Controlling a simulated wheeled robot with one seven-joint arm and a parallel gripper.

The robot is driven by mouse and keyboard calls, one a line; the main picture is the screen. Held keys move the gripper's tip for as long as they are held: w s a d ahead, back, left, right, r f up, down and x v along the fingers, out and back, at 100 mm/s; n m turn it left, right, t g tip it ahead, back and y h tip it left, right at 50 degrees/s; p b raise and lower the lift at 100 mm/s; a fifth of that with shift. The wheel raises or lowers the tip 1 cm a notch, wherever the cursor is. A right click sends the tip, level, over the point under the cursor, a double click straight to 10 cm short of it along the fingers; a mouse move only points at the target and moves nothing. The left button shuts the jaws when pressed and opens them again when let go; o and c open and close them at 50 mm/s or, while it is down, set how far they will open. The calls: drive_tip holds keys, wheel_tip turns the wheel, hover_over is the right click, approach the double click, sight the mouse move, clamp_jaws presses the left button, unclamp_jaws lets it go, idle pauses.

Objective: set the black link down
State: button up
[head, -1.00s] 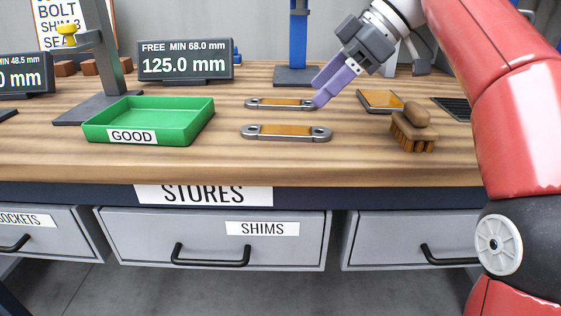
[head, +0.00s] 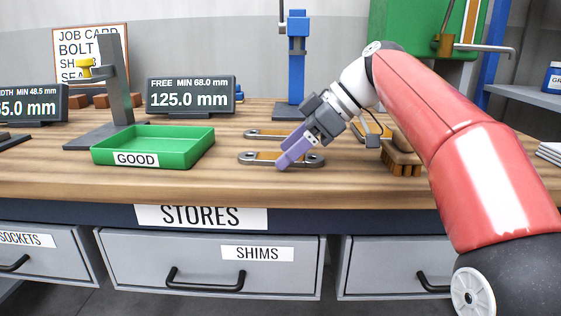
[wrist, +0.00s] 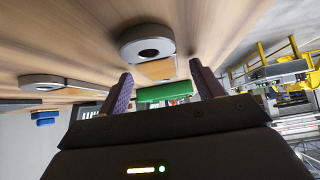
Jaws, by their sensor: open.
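Two flat links with dark grey metal ends, holes and orange middles lie on the bench; neither looks plainly black. The front link (head: 252,160) has its right end partly hidden by my gripper (head: 284,163), whose purple fingers are at that end. The back link (head: 262,134) lies behind it, partly covered by my arm. In the wrist view my gripper (wrist: 161,70) is open, with a link's holed end (wrist: 148,47) in view between and beyond the fingers. The other link (wrist: 40,83) is at the left there. I cannot tell whether the fingers touch the front link.
A green tray marked GOOD (head: 150,155) is left of the links, with bare bench between. A wooden brush (head: 401,157) stands to the right. A blue post (head: 297,60) and a display reading 125.0 mm (head: 190,95) stand behind.

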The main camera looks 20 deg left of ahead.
clamp_jaws()
idle(0.3)
drive_tip(key=shift+r, duration=0.15)
